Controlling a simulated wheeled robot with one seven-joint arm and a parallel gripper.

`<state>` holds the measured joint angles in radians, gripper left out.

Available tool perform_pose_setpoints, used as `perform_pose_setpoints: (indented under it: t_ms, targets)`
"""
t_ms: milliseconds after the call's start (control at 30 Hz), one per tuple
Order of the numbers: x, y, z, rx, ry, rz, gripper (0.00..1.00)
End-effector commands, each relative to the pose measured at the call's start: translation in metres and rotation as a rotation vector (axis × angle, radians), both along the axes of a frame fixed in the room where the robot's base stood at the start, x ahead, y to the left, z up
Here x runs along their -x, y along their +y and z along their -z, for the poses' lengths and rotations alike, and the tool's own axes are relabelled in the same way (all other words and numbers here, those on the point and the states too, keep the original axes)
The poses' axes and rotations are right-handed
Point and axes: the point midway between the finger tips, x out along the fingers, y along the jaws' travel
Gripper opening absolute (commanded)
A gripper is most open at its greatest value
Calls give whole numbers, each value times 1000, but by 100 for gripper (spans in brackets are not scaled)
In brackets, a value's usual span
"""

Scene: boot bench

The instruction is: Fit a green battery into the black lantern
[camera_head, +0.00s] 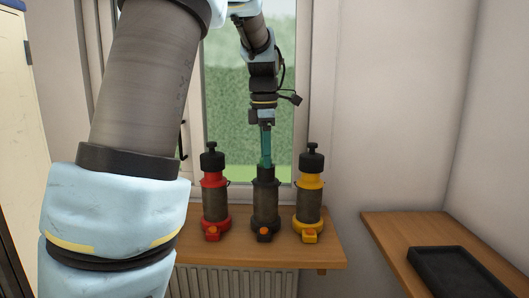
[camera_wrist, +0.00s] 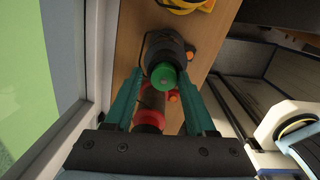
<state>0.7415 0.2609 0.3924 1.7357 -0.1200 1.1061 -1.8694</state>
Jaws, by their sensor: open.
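The black lantern (camera_head: 265,203) stands upright on the wooden shelf between two other lanterns, and no knobbed cap shows on its top. My gripper (camera_head: 265,160) is directly above it, pointing down, with its teal fingers at the lantern's mouth. In the wrist view my gripper (camera_wrist: 162,88) is open, with a finger on either side of a green battery (camera_wrist: 164,77). The battery's round end faces the camera, in line with the black lantern (camera_wrist: 163,46). How deep the battery sits in the lantern is hidden, and finger contact is unclear.
A red lantern (camera_head: 215,197) stands left of the black one and a yellow lantern (camera_head: 309,200) right, both capped and close by. The window is behind the shelf (camera_head: 190,247). A black tray (camera_head: 460,270) lies on a separate wooden surface at right.

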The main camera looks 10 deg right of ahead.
Motion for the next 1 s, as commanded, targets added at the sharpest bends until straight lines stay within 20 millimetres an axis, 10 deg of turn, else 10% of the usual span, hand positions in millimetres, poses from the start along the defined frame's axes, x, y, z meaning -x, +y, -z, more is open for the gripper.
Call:
perform_pose_setpoints:
  t_ms: [33, 167, 700, 1000]
  targets:
    - [12, 2, 36, -34, 59, 3, 70]
    - [12, 1, 28, -33, 58, 4, 70]
    - [11, 3, -82, -31, 54, -1, 70]
    - [11, 4, -105, -31, 55, -2, 70]
